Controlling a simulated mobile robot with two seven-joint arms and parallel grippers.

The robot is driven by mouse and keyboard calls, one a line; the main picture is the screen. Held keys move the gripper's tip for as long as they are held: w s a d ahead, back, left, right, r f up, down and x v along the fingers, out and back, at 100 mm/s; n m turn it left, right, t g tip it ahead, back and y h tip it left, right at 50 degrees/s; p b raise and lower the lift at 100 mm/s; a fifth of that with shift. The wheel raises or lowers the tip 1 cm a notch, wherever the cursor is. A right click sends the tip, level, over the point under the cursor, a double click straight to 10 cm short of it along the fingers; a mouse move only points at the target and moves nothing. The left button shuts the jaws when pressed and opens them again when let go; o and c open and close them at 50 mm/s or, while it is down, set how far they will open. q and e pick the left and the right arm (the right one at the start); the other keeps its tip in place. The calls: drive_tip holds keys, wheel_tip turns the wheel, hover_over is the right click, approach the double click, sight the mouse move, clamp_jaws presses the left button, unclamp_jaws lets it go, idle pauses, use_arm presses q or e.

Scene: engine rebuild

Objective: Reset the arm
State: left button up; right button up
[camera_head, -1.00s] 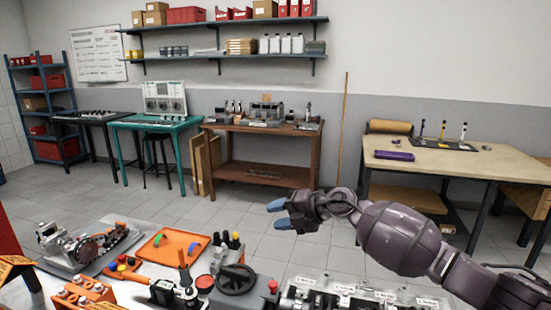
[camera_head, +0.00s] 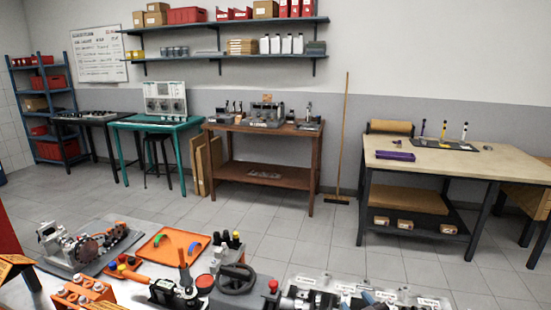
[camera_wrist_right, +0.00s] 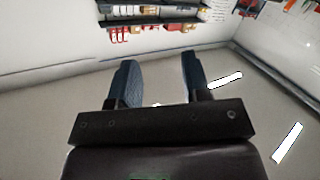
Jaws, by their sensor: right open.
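My right gripper (camera_wrist_right: 159,78) shows in the right wrist view with its two blue-padded fingers wide apart and nothing between them. In the head view, only the blue fingertips of the right gripper (camera_head: 374,298) seem to show, low at the bottom edge in front of the labelled tray. The rest of the right arm is out of the head view. My left gripper is in neither view.
The near bench holds an engine assembly (camera_head: 72,246), an orange tray (camera_head: 150,249), a black handwheel (camera_head: 235,278) and a labelled parts tray (camera_head: 312,284). Beyond lie open tiled floor, a brown workbench (camera_head: 262,131), a broom (camera_head: 344,140) and a pale-topped table (camera_head: 470,168).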

drive_tip(key=s+d+f+m+g+h, duration=0.2)
drive_tip(key=s+d+f+m, duration=0.1)
drive_tip(key=s+f, duration=0.5)
drive_tip(key=s+d+f+m+g+h, duration=0.2)
drive_tip(key=s+d+f, duration=0.4)
drive_tip(key=s, duration=0.9)
wheel_tip(320, 180, down, 3)
drive_tip(key=shift+s+r+m+g, duration=0.1)
drive_tip(key=shift+s+m+g, duration=0.05)
drive_tip(key=shift+m+g, duration=0.25)
